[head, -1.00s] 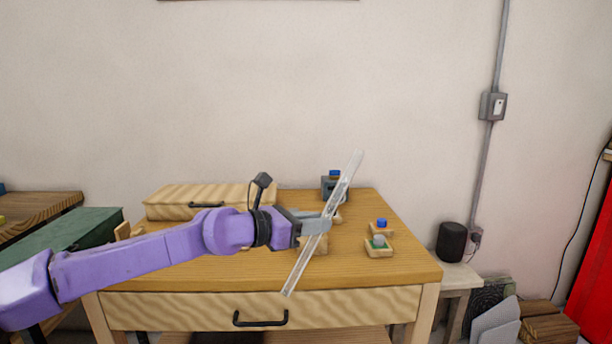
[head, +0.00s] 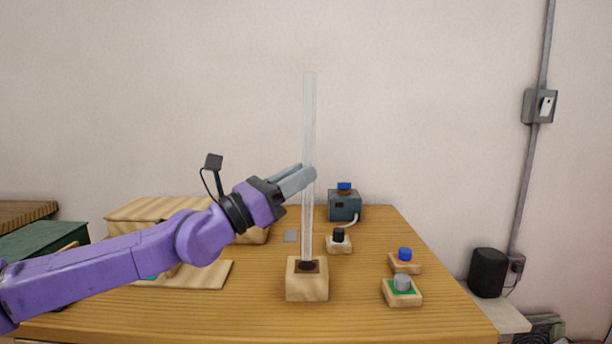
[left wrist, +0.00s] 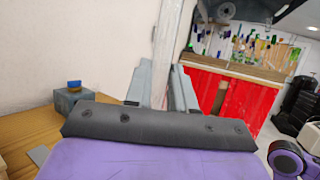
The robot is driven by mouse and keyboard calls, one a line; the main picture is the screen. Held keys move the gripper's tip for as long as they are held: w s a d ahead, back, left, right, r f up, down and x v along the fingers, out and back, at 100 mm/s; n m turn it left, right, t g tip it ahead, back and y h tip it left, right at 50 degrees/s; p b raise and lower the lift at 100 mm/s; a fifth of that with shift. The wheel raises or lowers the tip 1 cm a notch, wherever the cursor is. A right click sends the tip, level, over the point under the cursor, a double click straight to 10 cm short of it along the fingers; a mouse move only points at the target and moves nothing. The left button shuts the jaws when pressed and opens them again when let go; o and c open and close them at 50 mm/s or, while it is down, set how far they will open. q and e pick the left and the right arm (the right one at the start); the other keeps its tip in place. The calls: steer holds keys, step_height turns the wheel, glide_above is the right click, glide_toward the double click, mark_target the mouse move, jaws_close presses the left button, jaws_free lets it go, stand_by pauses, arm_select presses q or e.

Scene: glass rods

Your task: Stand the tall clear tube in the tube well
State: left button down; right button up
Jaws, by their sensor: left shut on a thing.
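The tall clear tube (head: 308,120) stands close to upright in the head view. My left gripper (head: 308,175) is shut on it around its middle, coming from the left. The tube's lower end meets the dark opening of the tube well (head: 307,285), a light wooden block on the table. I cannot tell how deep the end sits in the opening. In the left wrist view the tube (left wrist: 166,45) shows between the two grey fingers of my left gripper (left wrist: 164,88). My right gripper is not in view.
Right of the well on the table (head: 350,320) are a black-knobbed block (head: 339,246), a blue-button block (head: 404,262) and a grey-button block (head: 402,293). A grey-blue box (head: 344,207) stands behind. A wooden case (head: 150,210) lies at the back left, behind my arm.

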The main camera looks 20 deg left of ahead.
mark_target(303, 202)
arm_select(q)
steer(key=shift+s+f+b, duration=0.2)
steer(key=shift+f+b, duration=0.95)
steer(key=shift+f, duration=1.5)
steer(key=shift+b, duration=0.5)
steer(key=shift+b, duration=0.45)
